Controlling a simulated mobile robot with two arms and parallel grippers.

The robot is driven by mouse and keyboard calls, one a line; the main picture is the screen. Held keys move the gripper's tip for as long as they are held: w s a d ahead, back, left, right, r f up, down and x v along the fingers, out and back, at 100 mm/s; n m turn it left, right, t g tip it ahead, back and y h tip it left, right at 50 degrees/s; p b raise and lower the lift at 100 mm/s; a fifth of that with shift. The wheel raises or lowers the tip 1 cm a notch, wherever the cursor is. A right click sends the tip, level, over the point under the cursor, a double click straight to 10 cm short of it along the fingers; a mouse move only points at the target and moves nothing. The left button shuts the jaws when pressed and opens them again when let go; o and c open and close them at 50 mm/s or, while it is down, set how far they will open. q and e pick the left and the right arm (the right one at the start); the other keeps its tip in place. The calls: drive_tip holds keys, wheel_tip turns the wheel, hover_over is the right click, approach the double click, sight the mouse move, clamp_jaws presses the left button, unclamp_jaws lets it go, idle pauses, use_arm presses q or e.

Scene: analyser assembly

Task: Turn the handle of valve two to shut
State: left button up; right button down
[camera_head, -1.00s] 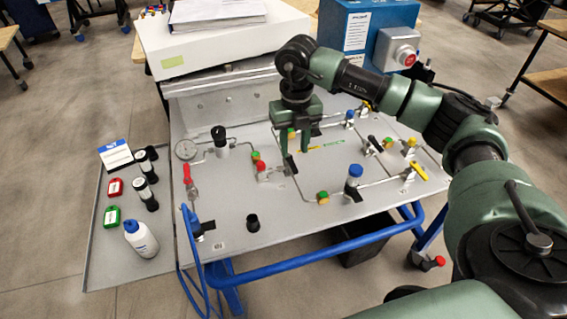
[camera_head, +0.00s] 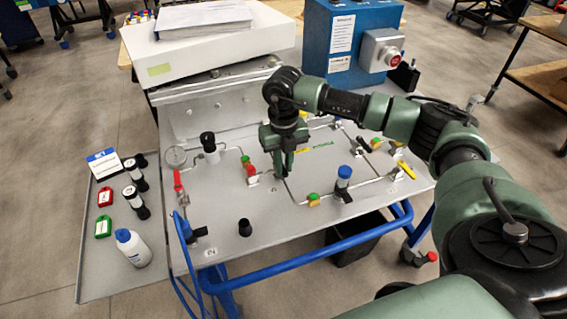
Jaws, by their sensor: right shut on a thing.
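My right gripper (camera_head: 286,168) reaches down from above onto the middle of the grey panel (camera_head: 225,230). Its jaws are shut on a black valve handle, which the fingers mostly hide. I take this for valve two, but its label cannot be read. The red-ended fitting (camera_head: 251,174) of this valve's line shows just left of the fingers. A thin pipe runs on from the fingers down to a green and orange fitting (camera_head: 314,199). How far the handle is turned cannot be told. My left gripper is not in view.
A blue-capped valve (camera_head: 344,175) and a yellow handle (camera_head: 406,169) stand to the right. A side tray (camera_head: 92,262) holds a white bottle (camera_head: 133,248) and tags. A blue box (camera_head: 345,20) stands behind.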

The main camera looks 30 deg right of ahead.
drive_tip(key=shift+d, duration=0.15)
drive_tip(key=shift+n+b, duration=0.35)
drive_tip(key=shift+n, duration=0.05)
drive_tip(key=n, duration=0.1)
drive_tip(key=d+n+b, duration=0.1)
drive_tip(key=n, duration=0.1)
drive_tip(key=shift+d+f+b, duration=0.1)
drive_tip(key=shift+b, duration=0.2)
drive_tip(key=n, duration=0.1)
drive_tip(key=d+n+b, duration=0.1)
drive_tip(key=n, duration=0.2)
drive_tip(key=shift+w+d+n+b, duration=0.25)
drive_tip(key=shift+n+b, duration=0.05)
drive_tip(key=shift+b, duration=0.1)
drive_tip(key=n, duration=0.2)
drive_tip(key=w+d+n+b, duration=0.1)
drive_tip(key=n, duration=0.1)
drive_tip(key=shift+d+n, duration=0.1)
drive_tip(key=shift+n, duration=0.2)
drive_tip(key=shift+w+d+n+b, duration=0.2)
drive_tip(key=shift+w+n, duration=0.2)
drive_tip(key=shift+n, duration=0.75)
drive_tip(key=shift+w+d+n+b, duration=0.15)
drive_tip(key=shift+w+n, duration=0.2)
drive_tip(key=shift+n, duration=0.8)
drive_tip(key=c, duration=1.4)
unclamp_jaws()
